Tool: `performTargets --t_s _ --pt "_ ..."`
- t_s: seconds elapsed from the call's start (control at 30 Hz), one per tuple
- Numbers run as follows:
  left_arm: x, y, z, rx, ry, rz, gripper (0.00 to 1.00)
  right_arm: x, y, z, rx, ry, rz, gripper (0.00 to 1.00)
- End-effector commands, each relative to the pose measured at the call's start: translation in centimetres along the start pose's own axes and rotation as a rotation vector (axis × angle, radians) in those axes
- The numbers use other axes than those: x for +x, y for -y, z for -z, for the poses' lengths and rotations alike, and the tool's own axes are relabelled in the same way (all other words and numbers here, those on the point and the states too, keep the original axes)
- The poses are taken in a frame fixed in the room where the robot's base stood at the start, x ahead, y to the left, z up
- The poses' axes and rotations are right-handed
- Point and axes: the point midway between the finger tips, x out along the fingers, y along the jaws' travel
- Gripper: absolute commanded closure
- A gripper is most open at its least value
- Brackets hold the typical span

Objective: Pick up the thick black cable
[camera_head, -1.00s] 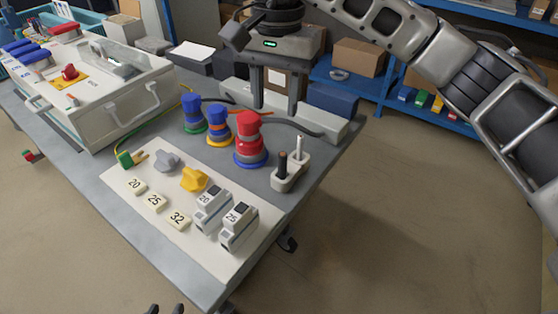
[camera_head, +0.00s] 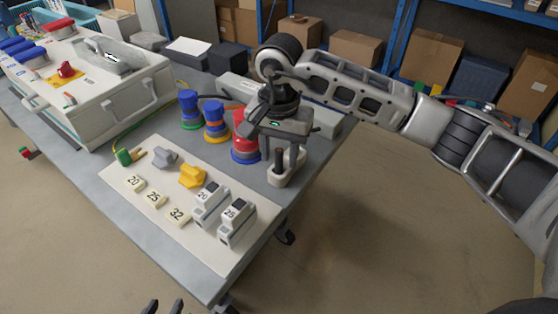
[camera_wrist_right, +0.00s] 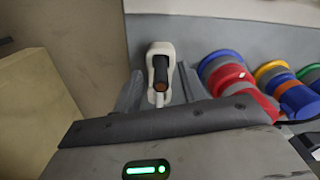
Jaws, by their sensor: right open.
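The thick black cable is mostly hidden behind my right gripper in the head view. In the right wrist view a dark stretch of cable (camera_wrist_right: 299,122) shows beside the red plug (camera_wrist_right: 238,85), at the right edge. My right gripper (camera_head: 280,157) is open above the small white holder (camera_head: 289,177), just right of the red plug (camera_head: 245,153). In the wrist view its fingers (camera_wrist_right: 160,88) stand on either side of the holder's dark rod, with nothing visibly gripped.
Blue-topped plugs with green (camera_head: 190,110) and yellow (camera_head: 215,122) rings stand left of the red plug. Breakers (camera_head: 237,222), knobs and number tags lie on the white mat (camera_head: 210,250). A white case (camera_head: 100,90) is at the left. Open floor lies right of the table.

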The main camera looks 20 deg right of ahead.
Motion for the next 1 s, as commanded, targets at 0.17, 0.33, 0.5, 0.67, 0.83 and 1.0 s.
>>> performTargets --t_s 0.17,0.33,0.5,0.67,0.83,1.0 --pt "0.0 0.1 -0.1 0.007 0.005 0.001 0.64 1.5 0.1 0.0 0.000 -0.001 0.001 0.59" --pt "0.1 0.1 -0.3 0.007 0.011 0.001 0.64 1.6 0.1 0.0 -0.001 -0.001 0.002 0.59" --pt "0.1 0.1 -0.4 0.007 0.011 0.001 0.64 1.6 0.1 0.0 -0.001 -0.001 0.002 0.92" --pt "0.1 0.1 -0.3 0.007 0.010 0.000 0.64 1.6 0.1 0.0 -0.001 -0.001 0.002 1.00" --pt "0.1 0.1 -0.2 0.007 0.007 0.000 0.64 1.6 0.1 0.0 -0.001 -0.001 0.002 1.00" --pt "0.1 0.1 0.0 0.006 0.001 -0.001 0.64 0.9 0.1 0.0 -0.001 -0.001 0.004 1.00"
